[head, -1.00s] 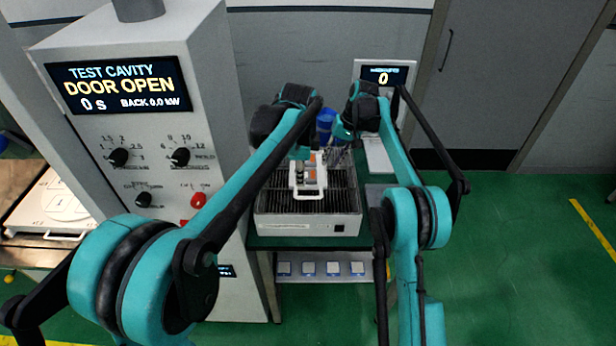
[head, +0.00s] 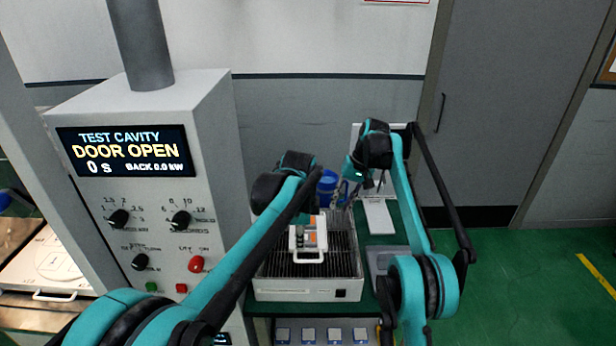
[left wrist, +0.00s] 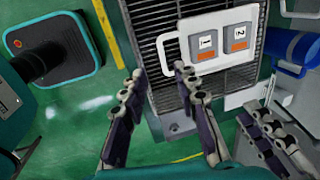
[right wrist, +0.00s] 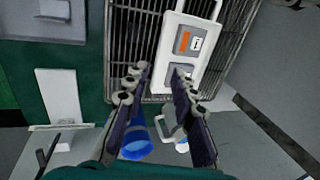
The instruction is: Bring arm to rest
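Both my grippers hang over the bench unit and are empty. My left gripper (left wrist: 163,80) is open in the left wrist view, its fingertips near the left edge of the rack and apart from the white tray's handle. In the head view its fingers are mostly hidden behind my dark wrist. My right gripper (head: 345,190) is above the back right of the rack. In the right wrist view (right wrist: 158,78) it is open, with the white tray (right wrist: 186,48) beyond its fingertips. The tray, holding blocks labelled 1 and 2, lies on the wire rack (head: 275,262).
A blue container (head: 326,188) stands behind the rack, close to my grippers. The test cavity cabinet (head: 210,130) reads DOOR OPEN and stands left of my left arm. A white panel stands behind my right wrist. Open green floor (head: 520,280) lies to the right.

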